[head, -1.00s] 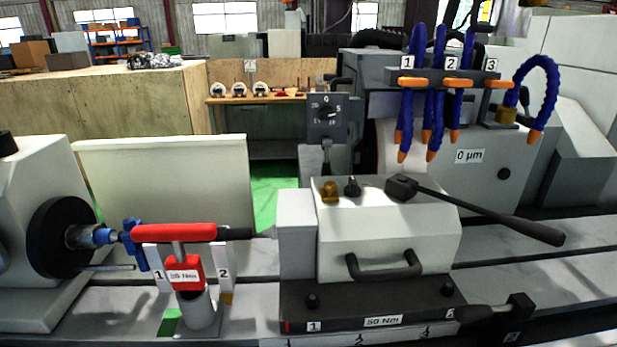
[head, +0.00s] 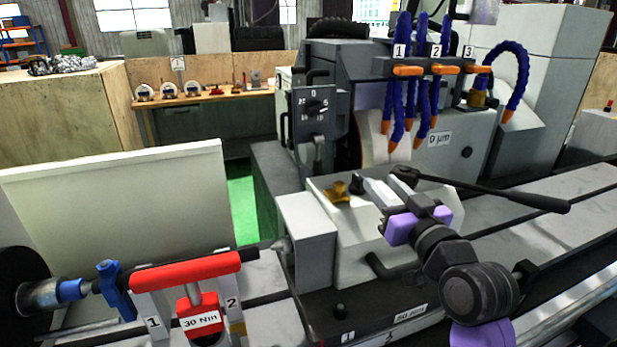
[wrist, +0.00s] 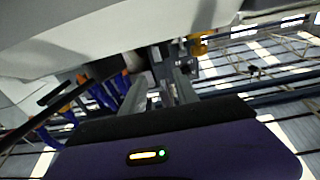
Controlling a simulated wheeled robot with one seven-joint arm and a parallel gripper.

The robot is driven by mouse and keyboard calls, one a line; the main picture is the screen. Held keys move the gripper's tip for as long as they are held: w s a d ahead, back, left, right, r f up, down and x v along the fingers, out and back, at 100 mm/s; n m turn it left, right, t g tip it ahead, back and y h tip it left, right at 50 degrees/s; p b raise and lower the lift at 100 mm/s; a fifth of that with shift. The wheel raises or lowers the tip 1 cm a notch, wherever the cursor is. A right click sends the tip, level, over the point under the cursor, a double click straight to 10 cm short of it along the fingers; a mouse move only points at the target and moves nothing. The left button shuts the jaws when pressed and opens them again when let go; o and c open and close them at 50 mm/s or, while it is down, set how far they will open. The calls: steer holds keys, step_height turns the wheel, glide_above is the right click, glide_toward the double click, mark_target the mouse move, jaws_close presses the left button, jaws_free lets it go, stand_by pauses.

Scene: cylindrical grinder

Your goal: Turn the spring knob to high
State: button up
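The pale tailstock (head: 308,232) has a brass knob (head: 338,191) and a small black knob (head: 357,184) on its top. I cannot read a label on either, so which one is the spring knob is unclear. My gripper (head: 374,190) is over the tailstock top, its fingers pointing up-left at the black knob. In the wrist view the two fingers (wrist: 160,88) are apart with a gap between them. The brass knob (wrist: 200,46) shows beyond the fingertips. Whether the fingers touch the black knob cannot be told.
A long black lever (head: 490,190) reaches right from the tailstock top, close behind my gripper. Blue coolant hoses (head: 392,95) hang behind. A dial (head: 317,107) is on a grey panel.

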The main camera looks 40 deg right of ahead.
mark_target(359, 176)
steer(key=shift+w+a+f+n+y, duration=0.2)
steer(key=shift+a+f, duration=0.1)
steer(key=shift+f, duration=0.15)
steer(key=shift+w+a+f+n+y, duration=0.1)
steer(key=shift+a+f+y, duration=0.15)
steer(key=shift+f, duration=0.15)
steer(key=shift+w, duration=0.2)
steer(key=p+x, duration=0.1)
steer(key=x, duration=0.6)
steer(key=shift+w+f+p, duration=0.15)
steer(key=shift+f+p, duration=0.1)
steer(key=shift+p, duration=0.15)
steer(key=shift+c, duration=0.5)
jaws_close()
